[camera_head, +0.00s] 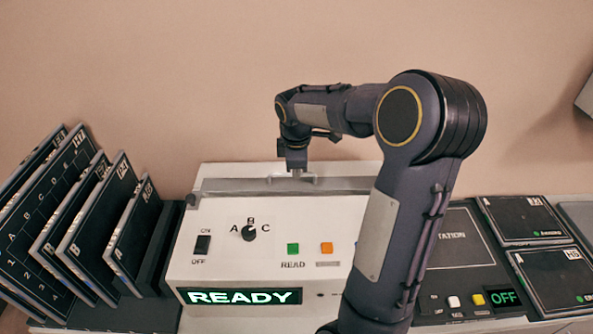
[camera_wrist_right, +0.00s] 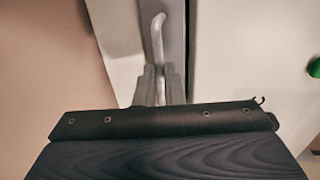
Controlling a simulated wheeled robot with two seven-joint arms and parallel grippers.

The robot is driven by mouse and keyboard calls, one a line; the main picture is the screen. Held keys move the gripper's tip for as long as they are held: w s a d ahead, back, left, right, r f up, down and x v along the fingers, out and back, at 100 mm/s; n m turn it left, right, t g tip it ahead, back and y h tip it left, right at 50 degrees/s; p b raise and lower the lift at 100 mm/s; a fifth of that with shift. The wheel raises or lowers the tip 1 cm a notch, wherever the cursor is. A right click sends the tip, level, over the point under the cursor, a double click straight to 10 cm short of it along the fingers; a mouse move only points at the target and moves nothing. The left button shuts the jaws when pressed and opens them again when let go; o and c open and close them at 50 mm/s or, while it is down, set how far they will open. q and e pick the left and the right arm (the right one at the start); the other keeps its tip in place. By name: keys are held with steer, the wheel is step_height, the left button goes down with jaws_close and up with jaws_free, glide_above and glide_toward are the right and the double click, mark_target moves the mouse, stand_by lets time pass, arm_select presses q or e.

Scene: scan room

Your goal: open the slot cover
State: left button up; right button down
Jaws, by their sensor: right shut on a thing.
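The slot cover (camera_head: 344,185) is a long grey strip along the back of the white reader's top and looks closed. A thin pale handle (camera_head: 275,179) stands on it. In the right wrist view the handle (camera_wrist_right: 158,38) is a bent pale bar on the grey cover (camera_wrist_right: 178,30). My right gripper (camera_head: 297,175) reaches down from above to the middle of the handle. In the right wrist view its fingers (camera_wrist_right: 161,82) are shut on the handle, and hide the gripped part. My left gripper is not in view.
The white reader (camera_head: 220,225) has a switch, a knob, green and orange buttons and a lit READY display (camera_head: 240,297). Dark panels (camera_head: 95,215) stand in a rack on the left. A dark station (camera_head: 462,245) with flat plates (camera_head: 525,219) lies on the right. A wall rises behind.

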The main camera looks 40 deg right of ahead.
steer(key=w+d, duration=0.1)
steer(key=w, duration=0.1)
steer(key=w+d+p, duration=0.1)
steer(key=w+d, duration=0.1)
steer(key=shift+d, duration=0.1)
steer(key=shift+s, duration=0.1)
steer(key=c, duration=1.5)
jaws_free()
steer(key=r, duration=0.5)
steer(key=s+a+r, duration=0.1)
steer(key=r, duration=0.1)
steer(key=shift+s+r+b, duration=0.1)
steer(key=shift+r+b, duration=0.2)
steer(key=shift+r, duration=0.05)
